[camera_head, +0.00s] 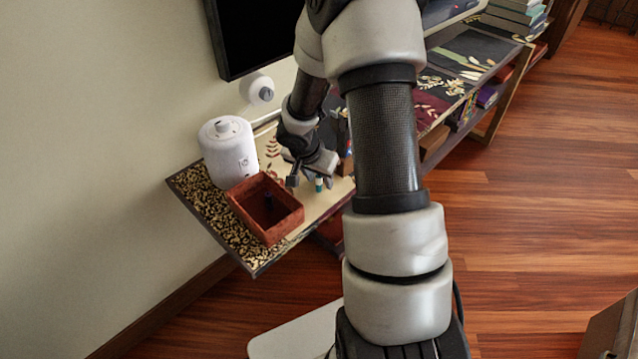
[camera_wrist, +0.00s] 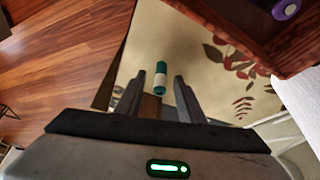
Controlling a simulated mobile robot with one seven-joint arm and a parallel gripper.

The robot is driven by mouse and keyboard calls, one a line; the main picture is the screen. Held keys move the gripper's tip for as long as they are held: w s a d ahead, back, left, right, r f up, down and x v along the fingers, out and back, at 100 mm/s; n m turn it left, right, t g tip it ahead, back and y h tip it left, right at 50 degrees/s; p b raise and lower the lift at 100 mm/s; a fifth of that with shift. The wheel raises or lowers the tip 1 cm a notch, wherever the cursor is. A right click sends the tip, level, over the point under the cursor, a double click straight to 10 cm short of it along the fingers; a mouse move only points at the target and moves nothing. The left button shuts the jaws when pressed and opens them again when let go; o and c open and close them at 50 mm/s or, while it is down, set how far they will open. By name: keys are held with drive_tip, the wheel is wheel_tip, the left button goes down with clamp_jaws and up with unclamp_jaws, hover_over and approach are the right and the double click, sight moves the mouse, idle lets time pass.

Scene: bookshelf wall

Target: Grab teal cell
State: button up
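In the wrist view the teal cell (camera_wrist: 160,79) shows between my two fingertips, with a gap on each side. My gripper (camera_head: 311,182) is open and points down over the shelf top around the cell. In the wrist view my gripper (camera_wrist: 160,80) holds nothing. I cannot tell exactly how far down the fingertips reach beside the cell.
The red-brown open box (camera_head: 238,202) stands close on the left, and a purple cell (camera_wrist: 287,9) is inside it. A white canister (camera_head: 228,152) stands behind the box by the wall. The shelf's front edge drops to the wooden floor (camera_head: 540,200).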

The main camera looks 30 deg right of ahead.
clamp_jaws()
drive_tip(key=shift+r, duration=0.1)
